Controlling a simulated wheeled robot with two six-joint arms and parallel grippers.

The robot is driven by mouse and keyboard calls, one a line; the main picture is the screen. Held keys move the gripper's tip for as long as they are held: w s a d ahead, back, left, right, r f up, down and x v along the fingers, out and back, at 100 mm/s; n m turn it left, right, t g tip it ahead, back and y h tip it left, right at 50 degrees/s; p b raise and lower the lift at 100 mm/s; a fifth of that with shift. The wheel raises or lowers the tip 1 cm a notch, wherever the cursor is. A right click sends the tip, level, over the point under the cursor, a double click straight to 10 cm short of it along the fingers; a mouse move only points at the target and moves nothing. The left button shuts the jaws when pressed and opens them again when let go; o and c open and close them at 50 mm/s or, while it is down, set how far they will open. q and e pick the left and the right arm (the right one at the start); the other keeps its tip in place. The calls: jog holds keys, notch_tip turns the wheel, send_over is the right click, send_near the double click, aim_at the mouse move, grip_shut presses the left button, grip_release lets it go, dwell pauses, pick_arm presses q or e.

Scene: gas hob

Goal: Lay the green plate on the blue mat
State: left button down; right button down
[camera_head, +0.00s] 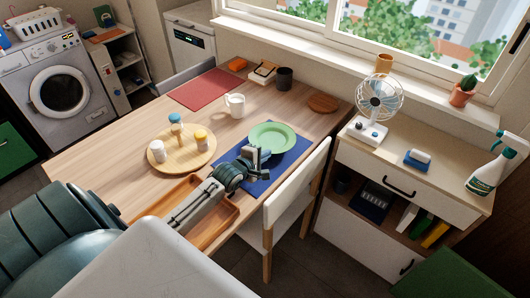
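The green plate (272,134) is right of the round wooden board, and in the picture it overlaps the far part of the blue mat (289,160). I cannot tell if it touches the mat or is held just above it. My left gripper (259,155) is at the plate's near-left rim, over the mat. Its fingers are small and partly hidden, so I cannot see whether they are closed on the rim. My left arm covers part of the mat. My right gripper is out of view.
A round board (182,160) with shakers and a wooden tray (211,231) lie left of the mat. A white jug (236,105), dark cup (284,78) and red mat (206,89) are farther back. A white chair (297,193) stands close to the mat's right edge.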

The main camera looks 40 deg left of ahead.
pick_arm(q)
jog(key=shift+f, duration=0.45)
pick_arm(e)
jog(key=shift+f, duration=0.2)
pick_arm(q)
jog(key=c, duration=1.6)
grip_release()
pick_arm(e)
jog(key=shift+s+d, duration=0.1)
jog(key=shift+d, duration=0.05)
pick_arm(q)
jog(key=v, duration=1)
jog(key=shift+s+p, duration=0.25)
jog(key=shift+p, duration=0.1)
jog(key=shift+s+r, duration=0.15)
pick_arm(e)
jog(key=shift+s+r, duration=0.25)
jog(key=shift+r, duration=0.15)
